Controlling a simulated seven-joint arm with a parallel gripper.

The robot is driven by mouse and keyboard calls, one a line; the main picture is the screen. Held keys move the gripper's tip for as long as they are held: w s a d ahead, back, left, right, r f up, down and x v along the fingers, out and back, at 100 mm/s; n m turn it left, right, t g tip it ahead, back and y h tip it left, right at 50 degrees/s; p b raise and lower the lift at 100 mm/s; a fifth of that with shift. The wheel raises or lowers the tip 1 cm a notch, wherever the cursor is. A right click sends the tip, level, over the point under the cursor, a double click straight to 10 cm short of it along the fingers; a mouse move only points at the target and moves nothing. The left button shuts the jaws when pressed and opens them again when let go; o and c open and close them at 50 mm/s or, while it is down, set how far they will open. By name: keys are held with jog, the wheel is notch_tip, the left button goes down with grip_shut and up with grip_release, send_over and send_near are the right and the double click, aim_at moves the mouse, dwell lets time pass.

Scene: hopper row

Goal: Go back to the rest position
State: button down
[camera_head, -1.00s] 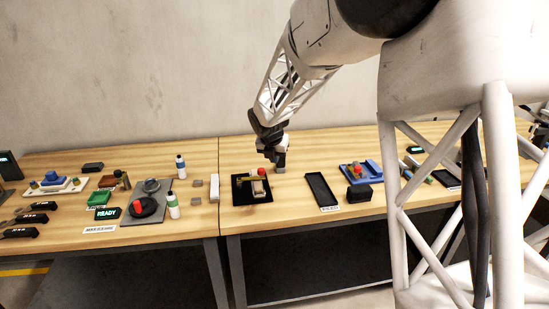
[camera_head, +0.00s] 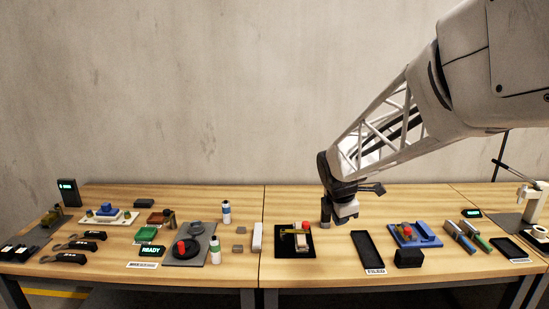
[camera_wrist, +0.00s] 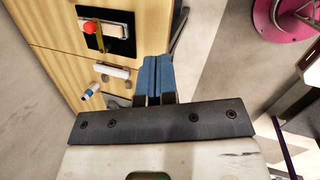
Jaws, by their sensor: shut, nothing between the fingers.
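My gripper (camera_head: 340,214) is in the air over the right-hand table, between the black mat with the red-knobbed device and the blue fixture. In the wrist view its two blue fingers (camera_wrist: 155,78) lie side by side and are shut, with nothing between them. The device (camera_head: 297,240) with a red knob sits on its black mat (camera_head: 283,252), left of my gripper. It also shows at the top of the wrist view (camera_wrist: 104,27), apart from the fingers.
A black tray (camera_head: 367,250) labelled FILED lies at the table's front. A blue fixture (camera_head: 427,231) and a black box (camera_head: 408,258) are right of it. Bottles (camera_head: 226,211), a READY display (camera_head: 152,251) and a grey plate (camera_head: 180,257) stand on the left table. The wall side is clear.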

jog(key=s+r+m+y, duration=0.1)
jog(key=s+m, duration=2)
jog(key=s, duration=1.2)
jog(key=shift+d+g, duration=0.4)
jog(key=shift+d, duration=0.05)
jog(key=c, duration=1.8)
grip_release()
jog(key=shift+r, duration=0.1)
